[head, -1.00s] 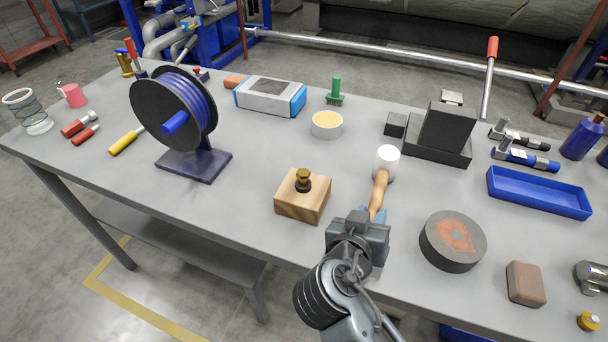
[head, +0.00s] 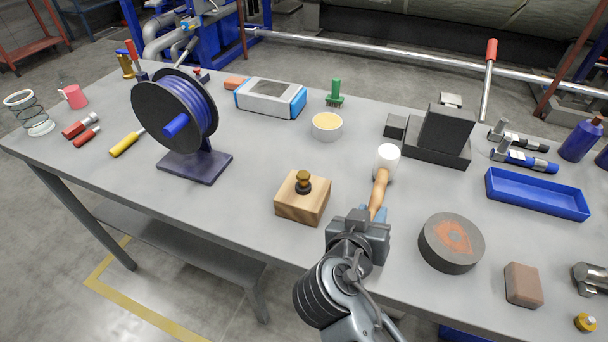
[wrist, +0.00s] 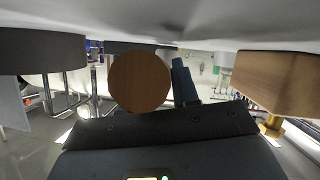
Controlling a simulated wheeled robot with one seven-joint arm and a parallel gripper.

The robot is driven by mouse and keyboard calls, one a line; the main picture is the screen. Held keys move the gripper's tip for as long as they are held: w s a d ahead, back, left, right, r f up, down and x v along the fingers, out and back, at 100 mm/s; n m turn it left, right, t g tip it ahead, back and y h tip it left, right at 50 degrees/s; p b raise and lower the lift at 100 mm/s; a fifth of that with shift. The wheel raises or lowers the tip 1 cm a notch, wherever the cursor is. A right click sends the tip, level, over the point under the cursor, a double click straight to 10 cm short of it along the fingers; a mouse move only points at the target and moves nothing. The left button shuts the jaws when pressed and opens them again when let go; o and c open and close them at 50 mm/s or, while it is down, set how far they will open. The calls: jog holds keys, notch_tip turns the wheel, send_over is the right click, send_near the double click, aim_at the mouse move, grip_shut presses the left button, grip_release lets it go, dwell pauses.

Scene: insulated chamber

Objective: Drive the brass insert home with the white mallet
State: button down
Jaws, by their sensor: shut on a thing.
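The white mallet has a white head (head: 386,161) and a wooden handle (head: 379,193). My gripper (head: 372,216) is shut on the lower handle, with the head pointing away from me. The round handle end (wrist: 139,82) fills the middle of the wrist view, hiding the head. I cannot tell whether the head touches the table. The brass insert (head: 303,178) stands upright in a dark collar on top of a wooden block (head: 302,204), left of the mallet and apart from it. In the wrist view, which looks upside down, the block (wrist: 282,80) and insert (wrist: 272,124) are at the right.
A grey round block (head: 451,243) and a brown block (head: 523,285) lie right of my gripper. A white round tub (head: 327,126) and a black stepped block (head: 446,132) stand behind. A cable reel (head: 174,110) stands left. The table is clear between reel and wooden block.

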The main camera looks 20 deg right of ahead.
aim_at(375, 199)
jog(key=shift+r+p, duration=1.55)
jog(key=shift+r, duration=1.05)
jog(key=shift+a, duration=0.1)
